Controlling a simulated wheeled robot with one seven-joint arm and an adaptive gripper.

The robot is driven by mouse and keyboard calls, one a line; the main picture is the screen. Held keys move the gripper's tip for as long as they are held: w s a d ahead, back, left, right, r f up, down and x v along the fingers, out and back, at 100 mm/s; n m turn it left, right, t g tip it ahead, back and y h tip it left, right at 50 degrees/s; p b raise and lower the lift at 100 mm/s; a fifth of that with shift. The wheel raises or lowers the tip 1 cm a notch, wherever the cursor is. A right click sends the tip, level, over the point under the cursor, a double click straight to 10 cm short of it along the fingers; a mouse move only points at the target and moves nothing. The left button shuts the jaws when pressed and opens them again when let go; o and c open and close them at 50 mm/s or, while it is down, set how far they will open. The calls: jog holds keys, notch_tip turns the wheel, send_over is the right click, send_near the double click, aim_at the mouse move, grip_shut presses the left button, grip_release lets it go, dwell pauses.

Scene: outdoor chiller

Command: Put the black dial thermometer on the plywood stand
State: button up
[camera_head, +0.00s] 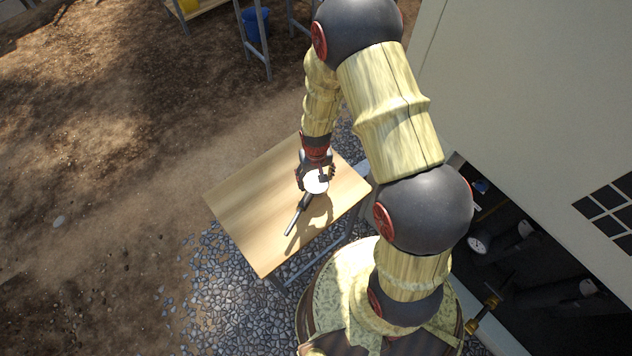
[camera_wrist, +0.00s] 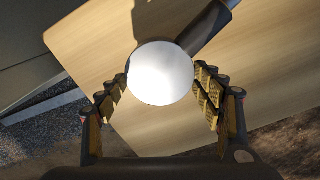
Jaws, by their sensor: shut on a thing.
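My gripper (camera_head: 315,172) is shut on the black dial thermometer (camera_head: 302,206) over the plywood stand (camera_head: 243,205). The thermometer's round white face lies between my fingers, and its dark stem with a pale metal end points toward the front left of the stand. In the wrist view, the white face of the thermometer (camera_wrist: 161,73) fills the space between my gripper's fingers (camera_wrist: 160,92), and the stem runs up and right. The plywood stand (camera_wrist: 92,45) lies behind it. The thermometer casts a shadow on the board; whether any part touches the board I cannot tell.
The stand's top is otherwise clear. The pale chiller housing (camera_head: 510,90) is at the right, with dark pipework and a round white gauge (camera_head: 478,242) in its opening. A blue bucket (camera_head: 256,24) stands at the back.

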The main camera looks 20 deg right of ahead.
jog(key=shift+w+d+f, duration=0.1)
jog(key=shift+w+f, duration=0.05)
jog(key=shift+f, duration=1.65)
jog(key=shift+f, duration=0.1)
jog(key=o, duration=1.3)
